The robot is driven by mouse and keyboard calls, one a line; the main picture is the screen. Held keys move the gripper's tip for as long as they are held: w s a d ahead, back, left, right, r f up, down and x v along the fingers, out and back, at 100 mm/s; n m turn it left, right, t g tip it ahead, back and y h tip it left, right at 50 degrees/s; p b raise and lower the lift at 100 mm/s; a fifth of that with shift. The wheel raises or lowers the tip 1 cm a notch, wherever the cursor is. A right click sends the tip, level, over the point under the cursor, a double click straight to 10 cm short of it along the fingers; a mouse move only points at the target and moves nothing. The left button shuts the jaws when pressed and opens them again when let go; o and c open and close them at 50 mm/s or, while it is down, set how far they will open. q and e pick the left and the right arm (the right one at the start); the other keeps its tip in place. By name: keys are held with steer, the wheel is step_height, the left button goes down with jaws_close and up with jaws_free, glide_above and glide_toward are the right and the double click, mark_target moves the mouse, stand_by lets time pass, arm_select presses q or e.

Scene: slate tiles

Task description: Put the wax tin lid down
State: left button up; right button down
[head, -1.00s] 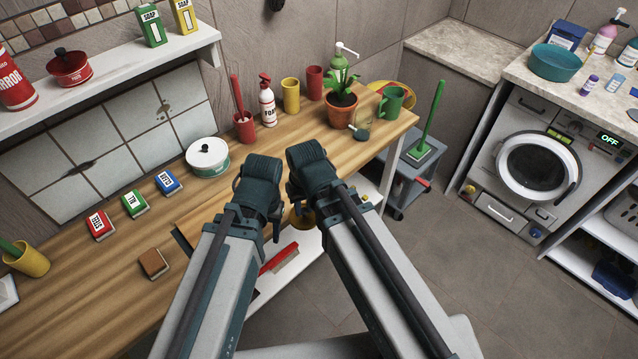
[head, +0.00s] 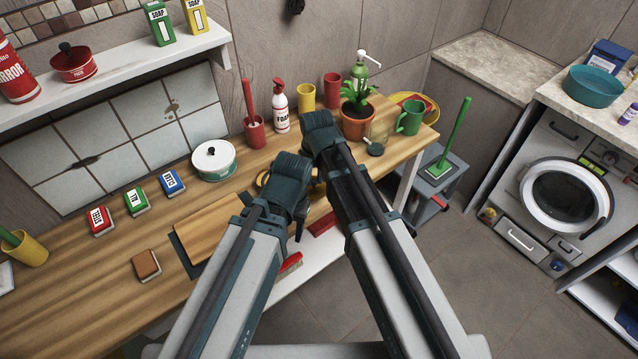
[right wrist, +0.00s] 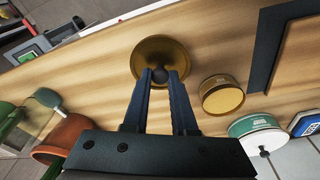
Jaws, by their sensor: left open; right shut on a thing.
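The wax tin lid (right wrist: 151,48) is a round brass-coloured lid with a dark knob, in the right wrist view. My right gripper (right wrist: 162,76) is shut on its knob and holds it over the wooden worktop; whether it touches the wood I cannot tell. In the head view the right gripper (head: 322,130) is over the worktop's right part and hides the lid. An open gold tin (right wrist: 222,97) stands on the worktop beside the lid, apart from it; its edge also shows in the head view (head: 262,180). My left gripper (head: 290,180) is open near the worktop's front edge, its fingers mostly hidden.
A white lidded pot (head: 213,162) stands left of the grippers. Bare wood (right wrist: 110,75) surrounds the lid.

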mark_target(314, 182)
steer(key=shift+s+a+f, duration=0.1)
steer(key=shift+f, duration=0.1)
step_height(314, 182, down, 3)
steer(key=b, duration=0.3)
steer(key=shift+f+b, duration=0.2)
steer(key=shift+b, duration=0.15)
steer(key=shift+r, duration=0.15)
steer(key=c, duration=1.2)
jaws_free()
steer(key=shift+f, duration=0.2)
steer(key=o, duration=0.5)
steer(key=shift+r, duration=0.1)
